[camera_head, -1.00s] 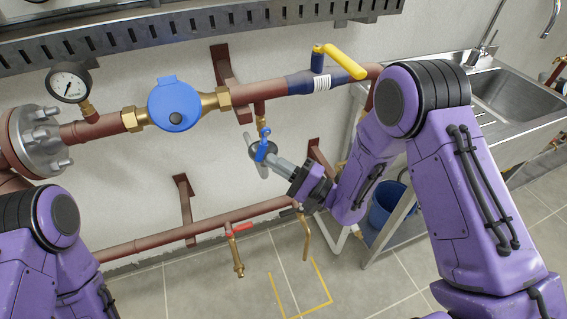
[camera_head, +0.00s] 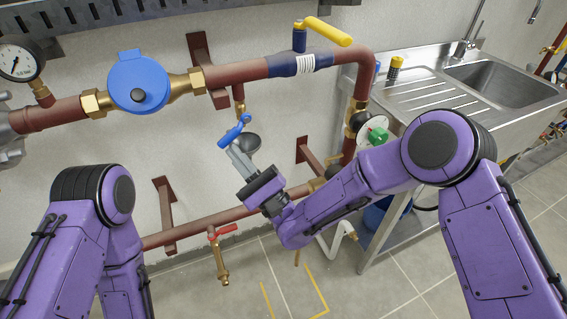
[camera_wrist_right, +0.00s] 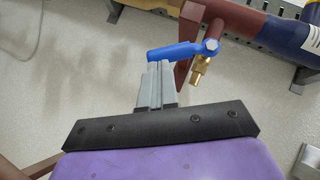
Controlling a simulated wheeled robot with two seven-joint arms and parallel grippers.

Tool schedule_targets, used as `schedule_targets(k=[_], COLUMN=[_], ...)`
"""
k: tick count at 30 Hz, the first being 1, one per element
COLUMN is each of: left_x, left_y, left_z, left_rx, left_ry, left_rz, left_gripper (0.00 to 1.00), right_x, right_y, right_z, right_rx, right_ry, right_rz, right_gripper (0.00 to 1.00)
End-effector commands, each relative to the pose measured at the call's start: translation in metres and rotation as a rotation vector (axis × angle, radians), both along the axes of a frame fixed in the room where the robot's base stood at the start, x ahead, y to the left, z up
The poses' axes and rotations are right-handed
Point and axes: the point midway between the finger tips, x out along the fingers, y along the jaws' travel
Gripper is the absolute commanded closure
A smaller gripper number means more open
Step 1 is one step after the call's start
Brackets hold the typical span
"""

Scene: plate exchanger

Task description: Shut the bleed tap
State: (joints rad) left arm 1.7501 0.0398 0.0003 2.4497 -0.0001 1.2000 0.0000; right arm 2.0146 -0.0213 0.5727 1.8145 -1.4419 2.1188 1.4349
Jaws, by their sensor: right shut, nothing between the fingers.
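The bleed tap, a small brass tap with a blue lever (camera_head: 233,132), hangs on a short stub under the upper pipe. Its lever slants down to the left. In the right wrist view the lever (camera_wrist_right: 175,52) lies across the brass body (camera_wrist_right: 200,70), its free end at the left. My right gripper (camera_head: 234,153) is shut and empty, its fingertips at the lever's free end. In the right wrist view the fingertips (camera_wrist_right: 159,68) sit just below that end; I cannot tell whether they touch. My left arm shows at the left, but its gripper does not.
The upper pipe (camera_head: 235,74) carries a yellow-handled valve (camera_head: 328,32) and a blue round meter (camera_head: 138,80). A dark cup (camera_head: 249,142) is behind the tap. A red-handled tap (camera_head: 221,232) is on the lower pipe. A steel sink (camera_head: 500,80) stands at right.

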Motion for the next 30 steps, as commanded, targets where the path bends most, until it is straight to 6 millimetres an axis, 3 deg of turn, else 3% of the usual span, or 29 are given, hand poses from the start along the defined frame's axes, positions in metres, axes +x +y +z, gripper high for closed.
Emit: schedule_targets(k=[1, 3, 12, 16, 30], left_x=[0.0, 0.0, 0.0, 0.0, 0.0], left_y=[0.0, 0.0, 0.0, 0.0, 0.0], left_z=[-0.015, -0.024, -0.054, -0.061, -0.07], left_rx=[0.0, 0.0, 0.001, 0.001, 0.0], left_ry=[0.0, 0.0, 0.0, 0.0, 0.0], left_rz=[0.0, 0.0, 0.0, 0.0, 0.0], left_gripper=[0.52, 0.52, 0.52, 0.52, 0.52], right_x=[-0.001, -0.003, -0.008, -0.009, -0.012], right_y=[0.006, 0.013, 0.026, 0.029, 0.034], right_z=[-0.005, -0.003, 0.013, 0.019, 0.031], right_rx=[0.045, 0.106, 0.339, 0.416, 0.41], right_ry=[0.015, 0.037, 0.122, 0.151, 0.149], right_rz=[0.005, 0.012, 0.01, 0.009, 0.009], right_gripper=[1.0, 1.0, 1.0, 1.0, 1.0])
